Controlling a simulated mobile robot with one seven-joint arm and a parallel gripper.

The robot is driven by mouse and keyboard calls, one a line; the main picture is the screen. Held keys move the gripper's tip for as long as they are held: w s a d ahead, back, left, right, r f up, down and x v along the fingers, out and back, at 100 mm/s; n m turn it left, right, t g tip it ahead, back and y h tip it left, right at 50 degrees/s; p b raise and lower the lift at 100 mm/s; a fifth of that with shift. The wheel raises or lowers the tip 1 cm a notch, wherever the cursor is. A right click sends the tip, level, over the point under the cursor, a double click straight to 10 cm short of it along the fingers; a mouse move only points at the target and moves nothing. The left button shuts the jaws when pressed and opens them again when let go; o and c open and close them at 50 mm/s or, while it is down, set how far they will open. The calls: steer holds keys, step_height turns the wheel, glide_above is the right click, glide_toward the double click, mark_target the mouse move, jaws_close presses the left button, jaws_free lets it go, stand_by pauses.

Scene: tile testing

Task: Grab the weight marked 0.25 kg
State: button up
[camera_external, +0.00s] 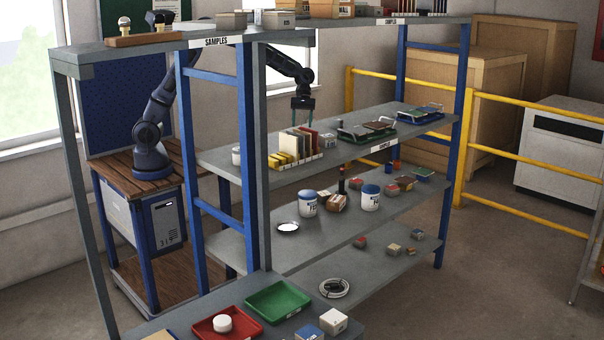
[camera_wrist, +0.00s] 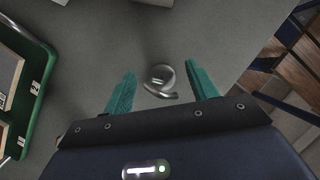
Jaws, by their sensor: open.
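My gripper (camera_external: 303,103) is open above the middle shelf, behind the rack of upright tiles in the external view. In the wrist view, the teal fingers of my gripper (camera_wrist: 160,70) are spread apart with nothing held between them. A small round metal piece with a curved hook-like part, which looks like a weight (camera_wrist: 163,77), is on the grey surface below, lined up between the fingertips. The fingers do not appear to touch it. No 0.25 kg marking is readable on it. I cannot make it out in the external view, where tiles and the shelf block that area.
A green tray (camera_wrist: 40,75) lies left of the metal piece. The grey shelf (camera_wrist: 215,35) is bare around it, with its edge at the right. In the external view, a tile rack (camera_external: 295,160) and sample trays (camera_external: 365,131) share the shelf; blue posts (camera_external: 402,80) frame it.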

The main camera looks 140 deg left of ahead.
steer(key=shift+d+f, duration=0.1)
steer(key=shift+f, duration=0.25)
